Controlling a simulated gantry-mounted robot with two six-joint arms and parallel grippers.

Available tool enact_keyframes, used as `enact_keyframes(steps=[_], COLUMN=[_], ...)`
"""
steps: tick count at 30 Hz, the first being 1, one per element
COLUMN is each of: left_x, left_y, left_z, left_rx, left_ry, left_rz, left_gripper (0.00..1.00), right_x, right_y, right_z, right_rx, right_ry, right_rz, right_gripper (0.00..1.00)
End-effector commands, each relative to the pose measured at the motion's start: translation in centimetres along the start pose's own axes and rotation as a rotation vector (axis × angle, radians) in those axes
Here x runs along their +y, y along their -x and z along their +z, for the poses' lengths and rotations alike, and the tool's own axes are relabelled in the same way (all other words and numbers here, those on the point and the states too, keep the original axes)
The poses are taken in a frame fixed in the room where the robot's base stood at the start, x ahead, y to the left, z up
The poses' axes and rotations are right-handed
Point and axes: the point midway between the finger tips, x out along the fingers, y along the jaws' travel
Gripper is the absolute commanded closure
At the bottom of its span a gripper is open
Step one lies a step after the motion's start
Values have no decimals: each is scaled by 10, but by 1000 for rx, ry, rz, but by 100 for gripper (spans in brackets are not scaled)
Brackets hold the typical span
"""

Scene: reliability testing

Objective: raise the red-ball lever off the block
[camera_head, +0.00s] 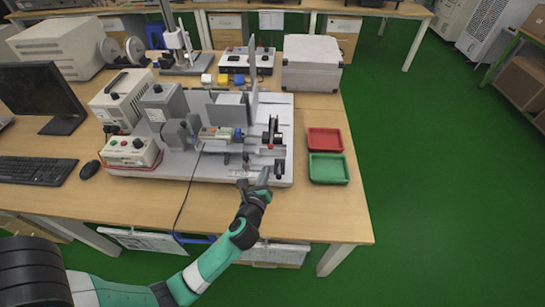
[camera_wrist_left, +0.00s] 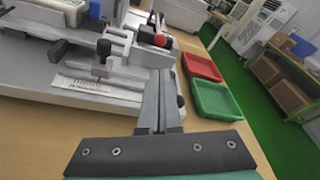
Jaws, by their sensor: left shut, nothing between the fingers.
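The red ball (camera_head: 270,146) of the lever sits at the right end of the grey test rig (camera_head: 210,168). In the left wrist view the red ball (camera_wrist_left: 160,40) is just beyond my fingertips, beside black parts. Which part is the block, and whether the lever rests on it, I cannot make out clearly. My left gripper (camera_head: 263,174) is shut and empty at the front right edge of the rig, on the near side of the ball. Its closed fingers (camera_wrist_left: 159,75) point toward the ball and appear apart from it. My right gripper is out of view.
A red tray (camera_head: 325,138) and a green tray (camera_head: 328,168) lie right of the rig. A clear upright panel (camera_head: 254,75) rises behind the lever. A control box (camera_head: 130,151), keyboard (camera_head: 36,170) and monitor (camera_head: 42,92) stand left. The table's front strip is mostly clear.

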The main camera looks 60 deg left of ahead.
Motion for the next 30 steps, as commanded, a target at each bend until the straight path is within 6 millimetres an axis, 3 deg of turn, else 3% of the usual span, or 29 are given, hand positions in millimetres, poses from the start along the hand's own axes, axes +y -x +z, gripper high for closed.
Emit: enact_keyframes(steps=[5, 19, 30], left_x=[0, 1, -1], left_y=[-10, -91, -100], left_z=[-1, -2, 0], left_rx=[-1, -1, 0], left_ry=[1, 2, 0], left_rz=[0, 0, -1], left_gripper=[100, 100, 100], right_x=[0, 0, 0], right_y=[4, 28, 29], right_z=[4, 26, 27], right_rx=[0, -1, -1], right_ry=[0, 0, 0], right_rz=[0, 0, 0], right_gripper=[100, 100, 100])
